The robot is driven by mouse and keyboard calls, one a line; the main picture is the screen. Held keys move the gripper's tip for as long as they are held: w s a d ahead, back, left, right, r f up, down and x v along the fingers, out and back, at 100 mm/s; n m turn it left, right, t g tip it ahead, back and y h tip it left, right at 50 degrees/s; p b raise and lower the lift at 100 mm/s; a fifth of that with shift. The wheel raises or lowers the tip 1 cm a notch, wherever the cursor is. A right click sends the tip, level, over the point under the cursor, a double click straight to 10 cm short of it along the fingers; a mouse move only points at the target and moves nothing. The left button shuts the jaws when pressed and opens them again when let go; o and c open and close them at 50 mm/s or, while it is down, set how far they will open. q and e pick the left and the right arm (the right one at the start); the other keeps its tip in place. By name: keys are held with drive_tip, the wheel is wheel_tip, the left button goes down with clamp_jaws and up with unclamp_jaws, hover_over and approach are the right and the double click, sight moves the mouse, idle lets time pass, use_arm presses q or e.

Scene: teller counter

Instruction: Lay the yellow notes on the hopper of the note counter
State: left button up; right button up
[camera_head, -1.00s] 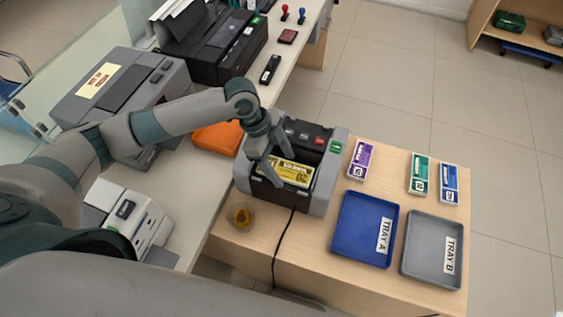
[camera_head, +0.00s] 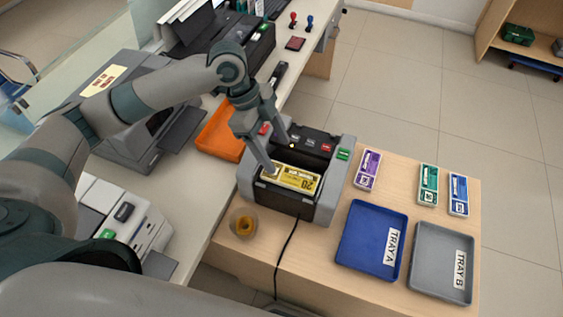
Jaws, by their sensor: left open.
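The yellow notes (camera_head: 292,178) lie flat in the hopper at the top front of the grey and black note counter (camera_head: 322,206), with the "20" end to the right. My left gripper (camera_head: 281,158) is open, with its fingers pointing down just above and behind the left part of the notes. One fingertip is close to the notes' left end; I cannot tell whether it touches. Nothing is between the fingers. My right gripper is not in view.
Purple (camera_head: 367,169), green (camera_head: 428,184) and blue (camera_head: 458,193) note bundles lie right of the counter. Blue tray A (camera_head: 359,244) and grey tray B (camera_head: 431,265) are in front of them. A small bowl (camera_head: 243,222) and a black cable are near the counter. An orange tray (camera_head: 213,138) lies behind left.

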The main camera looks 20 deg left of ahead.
use_arm(q)
drive_tip(key=v, duration=0.3)
drive_tip(key=shift+a+r+b, duration=0.1)
drive_tip(key=shift+r+b, duration=0.15)
drive_tip(key=shift+b, duration=0.05)
drive_tip(key=shift+r, duration=0.15)
idle(0.4)
